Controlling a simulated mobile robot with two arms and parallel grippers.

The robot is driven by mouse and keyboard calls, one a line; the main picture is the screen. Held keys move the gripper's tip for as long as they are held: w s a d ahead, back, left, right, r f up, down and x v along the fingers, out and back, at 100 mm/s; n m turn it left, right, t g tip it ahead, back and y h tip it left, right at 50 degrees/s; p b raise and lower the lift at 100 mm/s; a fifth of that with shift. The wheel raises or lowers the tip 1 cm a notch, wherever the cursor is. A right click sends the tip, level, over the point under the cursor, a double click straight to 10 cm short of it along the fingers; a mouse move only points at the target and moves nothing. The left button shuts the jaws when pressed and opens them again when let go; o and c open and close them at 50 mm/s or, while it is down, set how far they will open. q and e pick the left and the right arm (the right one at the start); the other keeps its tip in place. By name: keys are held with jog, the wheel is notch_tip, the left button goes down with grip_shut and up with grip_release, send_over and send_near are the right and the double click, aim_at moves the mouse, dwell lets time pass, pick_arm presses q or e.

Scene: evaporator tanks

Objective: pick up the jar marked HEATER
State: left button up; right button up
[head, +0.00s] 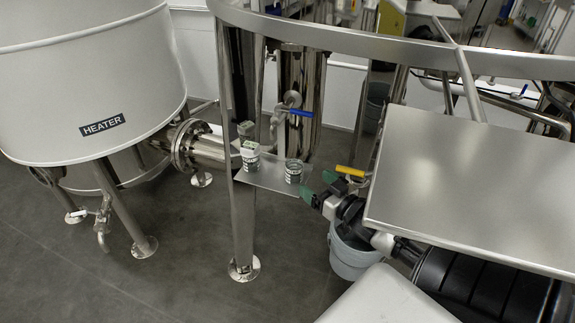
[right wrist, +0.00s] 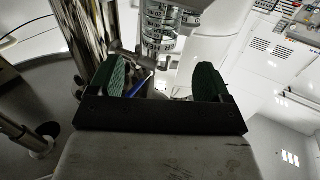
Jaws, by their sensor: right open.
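Two small jars with printed bands stand on a small metal shelf (head: 262,178): a left jar (head: 250,157) and a right jar (head: 293,171). In the right wrist view a clear jar with a dark printed band (right wrist: 159,30) shows ahead, beyond the gap between the fingers. My left gripper is not in view.
A large white tank (head: 85,70) with a HEATER plate stands at left. A steel post (head: 243,215) and pipes flank the shelf. Valves with blue (head: 301,113) and yellow (head: 350,171) handles are close by. A bucket (head: 350,260) and a steel panel (head: 470,180) are near my right arm.

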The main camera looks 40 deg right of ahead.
aim_at(289, 162)
jog(key=w, duration=0.4)
jog(key=shift+r, duration=0.25)
jog(key=shift+w, duration=3.2)
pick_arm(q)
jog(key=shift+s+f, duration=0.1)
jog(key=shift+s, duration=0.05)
pick_arm(e)
jog(key=shift+c, duration=0.2)
jog(key=c, duration=1.1)
jog(key=shift+o, duration=0.2)
